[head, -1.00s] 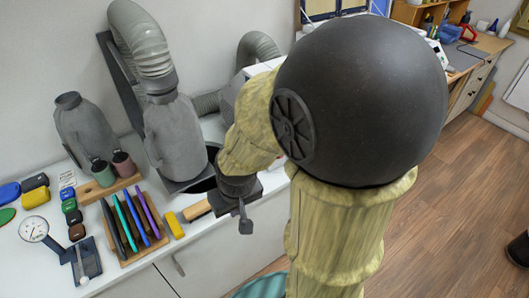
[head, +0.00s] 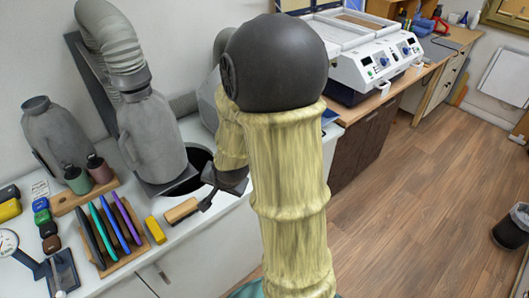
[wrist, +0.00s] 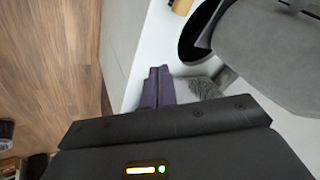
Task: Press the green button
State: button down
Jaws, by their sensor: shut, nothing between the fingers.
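A white and blue machine (head: 345,80) stands on the wooden counter at the back in the head view. Its front panel (head: 385,62) carries blue knobs and small coloured marks, with a tiny green patch at its left. The marks are too small to tell which is the green button. My gripper (head: 206,204) hangs over the front edge of the white bench, well left of the machine. In the wrist view my gripper's purple fingers (wrist: 157,88) are together and empty. The machine is not recognisable in the wrist view.
Grey ducted units (head: 153,135) and a dark round opening stand on the white bench. A wooden-handled tool (head: 181,210) lies near my gripper. A rack of coloured tools (head: 110,235) is left. Open wood floor (head: 400,210) lies right, with a black bin (head: 512,228).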

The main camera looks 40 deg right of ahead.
jog(key=w+d+f+m+t+h+b, duration=0.1)
jog(key=w+d+f+m+t+b, duration=0.1)
jog(key=w+d+f+m, duration=0.25)
jog(key=w+d+f+m+t+h+b, duration=0.1)
jog(key=d+f+m+b, duration=0.15)
jog(key=d+m, duration=0.45)
jog(key=d+f+m+t+h+b, duration=0.1)
jog(key=d+f+m+h+b, duration=0.1)
jog(key=d+m, duration=0.5)
jog(key=s+d+f+m+t+h+b, duration=0.1)
jog(key=d+m+h, duration=0.3)
jog(key=d+m, duration=0.4)
jog(key=shift+s+f+m+h+b, duration=0.15)
jog(key=shift+f+m+h+b, duration=0.2)
jog(key=shift+f+m, duration=0.4)
jog(key=w, duration=0.8)
jog(key=shift+w+a+p, duration=0.35)
jog(key=shift+a, duration=0.05)
